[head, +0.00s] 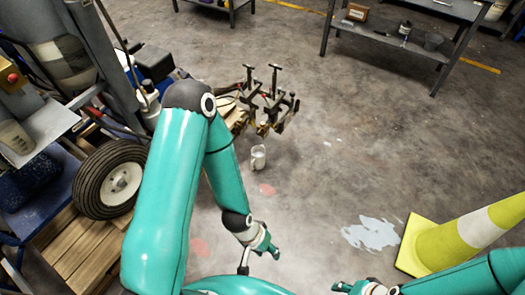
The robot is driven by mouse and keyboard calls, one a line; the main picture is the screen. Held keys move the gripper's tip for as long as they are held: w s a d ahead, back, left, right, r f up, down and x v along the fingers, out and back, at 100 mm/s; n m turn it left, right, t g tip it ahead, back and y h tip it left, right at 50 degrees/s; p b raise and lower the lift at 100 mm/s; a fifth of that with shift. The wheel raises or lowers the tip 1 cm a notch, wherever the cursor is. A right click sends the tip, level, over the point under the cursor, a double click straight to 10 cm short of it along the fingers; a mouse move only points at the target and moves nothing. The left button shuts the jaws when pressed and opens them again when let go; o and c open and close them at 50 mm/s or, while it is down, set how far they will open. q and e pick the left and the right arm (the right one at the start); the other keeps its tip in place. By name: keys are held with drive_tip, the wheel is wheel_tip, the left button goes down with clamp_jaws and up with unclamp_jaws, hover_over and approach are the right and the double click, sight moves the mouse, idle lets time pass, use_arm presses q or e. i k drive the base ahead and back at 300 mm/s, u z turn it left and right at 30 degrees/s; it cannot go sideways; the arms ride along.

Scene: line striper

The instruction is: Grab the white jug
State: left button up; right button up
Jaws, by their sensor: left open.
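The white jug (258,157) stands upright on the concrete floor near the middle of the head view. Its handle appears to be on the right side, though it is small here. My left gripper (260,260) is open and empty, its fingers spread. It shows below the jug in the picture and is apart from it. My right gripper (345,288) shows only partly at the bottom edge, well to the right of the left one; its jaws are not clear.
Clamps (268,100) on a wooden stack stand just behind the jug. A wheeled machine with a tyre (112,180) and a pallet (90,250) are on the left. A metal table (400,30) is at the back. Floor right of the jug is clear.

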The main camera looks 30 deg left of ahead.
sight(258, 153)
drive_tip(key=z, duration=0.1)
drive_tip(key=i, duration=2.05)
drive_tip(key=u, duration=1.55)
drive_tip(key=i, duration=0.25)
drive_tip(key=u, duration=2.25)
drive_tip(key=i, duration=0.45)
drive_tip(key=z, duration=0.95)
